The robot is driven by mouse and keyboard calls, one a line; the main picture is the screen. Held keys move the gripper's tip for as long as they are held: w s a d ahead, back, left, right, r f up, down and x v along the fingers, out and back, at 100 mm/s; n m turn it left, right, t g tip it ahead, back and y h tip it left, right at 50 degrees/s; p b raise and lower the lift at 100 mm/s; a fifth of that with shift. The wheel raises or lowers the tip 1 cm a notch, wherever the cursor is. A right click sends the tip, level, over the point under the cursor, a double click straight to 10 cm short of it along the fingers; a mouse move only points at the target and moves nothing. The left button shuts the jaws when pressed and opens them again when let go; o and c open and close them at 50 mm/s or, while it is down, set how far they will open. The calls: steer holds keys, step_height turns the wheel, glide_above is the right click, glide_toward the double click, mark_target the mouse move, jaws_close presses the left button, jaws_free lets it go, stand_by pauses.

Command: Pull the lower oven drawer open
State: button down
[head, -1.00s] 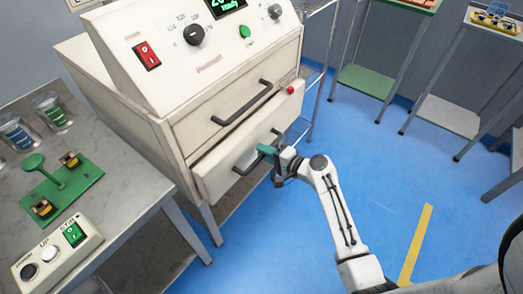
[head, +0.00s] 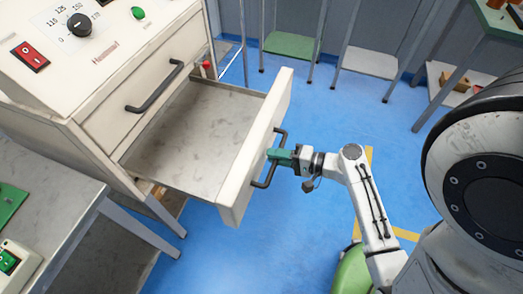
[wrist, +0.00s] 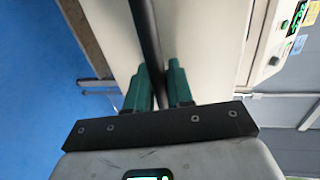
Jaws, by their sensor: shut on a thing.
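The lower oven drawer (head: 200,140) stands well out of the cream oven (head: 110,85) in the head view, and its grey inside is empty. Its dark bar handle (head: 262,183) is on the front panel. My gripper (head: 278,156) has green fingers shut on this handle. In the wrist view my gripper (wrist: 160,85) has its two green fingers on either side of the dark handle bar (wrist: 143,30), with the pale drawer front behind it. The fingertips are partly hidden by the bar and fingers themselves.
The upper drawer, with its own dark handle (head: 155,88), is shut. A small red knob (head: 206,65) sits by the oven's right edge. A grey table (head: 60,200) stands at the left. Blue floor (head: 225,240) is clear in front of the drawer.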

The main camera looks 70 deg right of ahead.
steer(key=shift+s, duration=0.45)
steer(key=c, duration=1.2)
jaws_free()
steer(key=shift+o, duration=0.2)
steer(key=v, duration=1)
steer(key=shift+s, duration=0.35)
steer(key=shift+s, duration=0.1)
